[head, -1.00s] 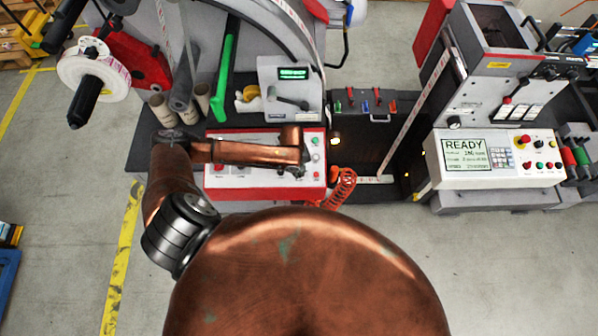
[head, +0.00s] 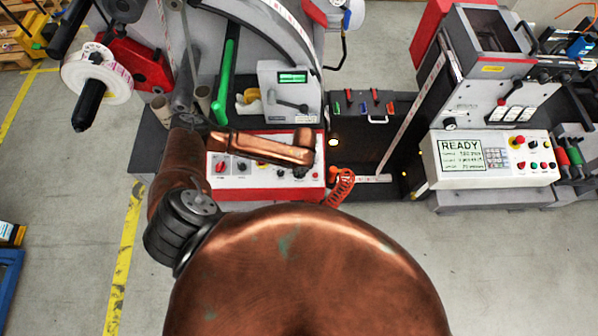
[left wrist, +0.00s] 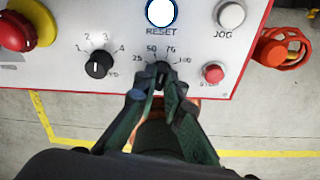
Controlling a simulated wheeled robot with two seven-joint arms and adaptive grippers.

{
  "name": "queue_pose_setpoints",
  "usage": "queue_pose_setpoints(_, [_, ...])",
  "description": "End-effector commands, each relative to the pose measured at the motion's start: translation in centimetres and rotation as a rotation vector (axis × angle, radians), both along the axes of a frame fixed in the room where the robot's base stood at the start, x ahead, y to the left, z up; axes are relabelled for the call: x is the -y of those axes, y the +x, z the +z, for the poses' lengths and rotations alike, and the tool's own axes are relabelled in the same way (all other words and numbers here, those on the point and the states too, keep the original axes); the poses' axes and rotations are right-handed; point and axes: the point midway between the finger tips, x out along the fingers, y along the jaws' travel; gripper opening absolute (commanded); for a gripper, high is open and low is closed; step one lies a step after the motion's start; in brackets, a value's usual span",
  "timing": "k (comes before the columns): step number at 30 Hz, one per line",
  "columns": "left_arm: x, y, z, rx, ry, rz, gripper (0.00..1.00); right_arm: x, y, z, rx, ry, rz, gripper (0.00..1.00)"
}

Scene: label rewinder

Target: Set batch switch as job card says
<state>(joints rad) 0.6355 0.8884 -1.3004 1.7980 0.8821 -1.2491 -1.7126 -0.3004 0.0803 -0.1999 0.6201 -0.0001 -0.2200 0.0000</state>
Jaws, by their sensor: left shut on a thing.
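The batch switch (left wrist: 160,72) is a small black rotary knob with marks around it, among them 25, 50 and 100, on the white control panel (left wrist: 190,40) in the left wrist view. My left gripper (left wrist: 157,90) is shut on this knob, with its dark fingers on either side. The fingers partly cover the knob, so I cannot tell which mark it points to. In the head view, my copper arm passes over the red-edged panel (head: 230,181) and hides the fingertips. I cannot make out a job card. My right gripper is not in view.
A second black knob (left wrist: 98,65), marked 1 to 4, sits left of the switch. A red button (left wrist: 212,73) is close on its right. The RESET button (left wrist: 160,12), JOG button (left wrist: 230,13) and red emergency stop (left wrist: 15,30) are around.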

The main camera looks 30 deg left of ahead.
Motion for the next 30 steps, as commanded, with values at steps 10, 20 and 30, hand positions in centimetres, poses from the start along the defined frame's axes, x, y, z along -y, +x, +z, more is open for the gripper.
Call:
queue_pose_setpoints(10, [0.01, 0.09, 0.06, -0.012, 0.023, -0.09, 0.0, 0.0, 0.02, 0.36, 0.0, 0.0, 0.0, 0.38])
queue_pose_setpoints(20, [0.0, 0.11, 0.05, -0.012, 0.024, -0.095, 0.0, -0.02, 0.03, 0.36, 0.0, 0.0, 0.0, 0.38])
queue_pose_setpoints(30, [0.02, 0.07, 0.03, -0.012, 0.023, -0.095, 0.27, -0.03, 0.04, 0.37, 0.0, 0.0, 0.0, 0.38])
